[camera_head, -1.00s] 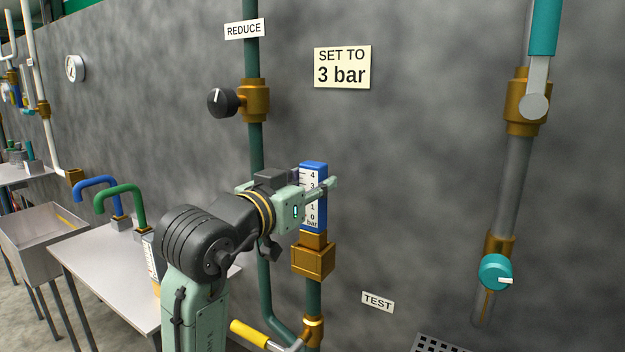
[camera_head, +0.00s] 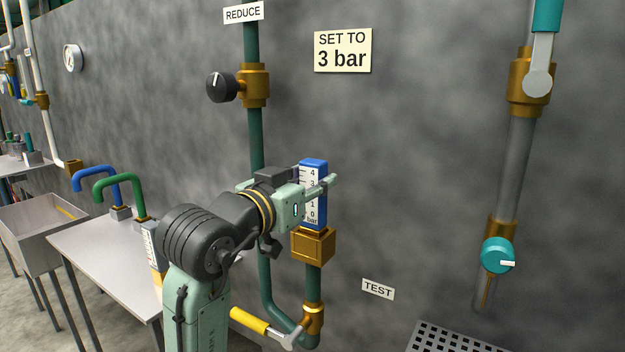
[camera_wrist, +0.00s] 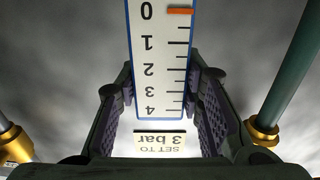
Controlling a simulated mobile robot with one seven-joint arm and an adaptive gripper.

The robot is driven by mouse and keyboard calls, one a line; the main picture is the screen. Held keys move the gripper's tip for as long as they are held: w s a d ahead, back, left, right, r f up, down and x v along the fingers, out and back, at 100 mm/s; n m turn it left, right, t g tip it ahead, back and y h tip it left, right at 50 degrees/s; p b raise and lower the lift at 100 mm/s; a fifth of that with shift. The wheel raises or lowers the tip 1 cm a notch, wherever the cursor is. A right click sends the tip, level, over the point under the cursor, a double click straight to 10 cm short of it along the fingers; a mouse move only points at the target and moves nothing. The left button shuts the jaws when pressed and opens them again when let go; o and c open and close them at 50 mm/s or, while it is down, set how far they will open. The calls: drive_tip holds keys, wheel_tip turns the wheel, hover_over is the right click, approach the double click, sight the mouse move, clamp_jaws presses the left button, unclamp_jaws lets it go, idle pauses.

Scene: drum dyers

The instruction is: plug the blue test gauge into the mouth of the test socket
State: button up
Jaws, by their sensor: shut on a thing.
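The blue test gauge (camera_head: 316,212) stands upright, with a white scale face numbered 0 to 4. My gripper (camera_head: 318,187) is shut on it from the left, around its upper half. In the wrist view the gauge (camera_wrist: 158,60) sits between both fingers (camera_wrist: 160,88), with an orange mark by the 0. The brass test socket (camera_head: 313,245) is a square block directly below the gauge. The gauge's brass lower end is mostly hidden in the socket's mouth, with only a thin band showing above it.
A green pipe rises from the yellow-handled valve (camera_head: 250,321) to the socket. The black reducing knob (camera_head: 221,87) is on the pipe at upper left. A teal knob (camera_head: 497,255) is at right. A bench (camera_head: 100,255) with blue and green bent handles stands left.

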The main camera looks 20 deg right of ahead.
drive_tip(key=shift+f, duration=0.2)
drive_tip(key=o, duration=1.2)
drive_tip(key=shift+o, duration=0.2)
drive_tip(key=v, duration=1.2)
